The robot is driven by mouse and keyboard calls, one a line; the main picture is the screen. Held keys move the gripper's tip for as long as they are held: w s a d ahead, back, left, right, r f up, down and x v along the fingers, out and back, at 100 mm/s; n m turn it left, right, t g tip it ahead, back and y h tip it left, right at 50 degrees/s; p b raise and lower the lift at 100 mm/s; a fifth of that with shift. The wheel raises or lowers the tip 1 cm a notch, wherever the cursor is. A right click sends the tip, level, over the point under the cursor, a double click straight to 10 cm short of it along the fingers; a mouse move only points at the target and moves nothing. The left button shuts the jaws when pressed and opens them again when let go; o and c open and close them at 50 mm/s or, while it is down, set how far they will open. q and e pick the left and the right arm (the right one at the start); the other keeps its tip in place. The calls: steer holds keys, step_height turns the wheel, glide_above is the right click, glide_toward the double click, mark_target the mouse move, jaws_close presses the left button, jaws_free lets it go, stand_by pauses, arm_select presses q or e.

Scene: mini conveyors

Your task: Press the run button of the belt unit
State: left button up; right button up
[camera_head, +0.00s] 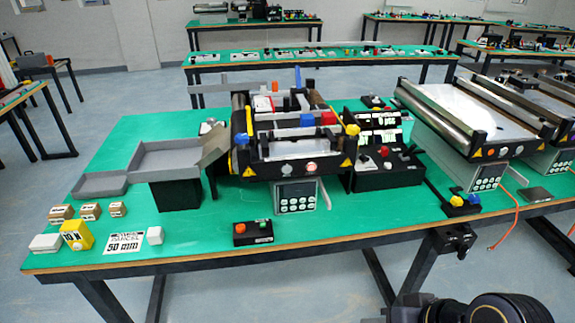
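The belt unit (297,150) stands in the middle of the green table, with rollers, side guides and yellow warning triangles at its front corners. Its front face has a pale round button (286,169) and a red-orange round button (311,167). A keypad box (295,195) sits below them. A separate black button box (253,233) lies on the table in front, with a red button (240,228) and a green button (262,224). No label reading "run" is legible. Neither gripper shows; only a dark part of my arm is at the bottom right.
A grey tray chute (165,158) stands left of the unit. Small boxes and a yellow block (77,235) lie at the left front. A black control box (385,172) and a second conveyor (470,118) stand to the right.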

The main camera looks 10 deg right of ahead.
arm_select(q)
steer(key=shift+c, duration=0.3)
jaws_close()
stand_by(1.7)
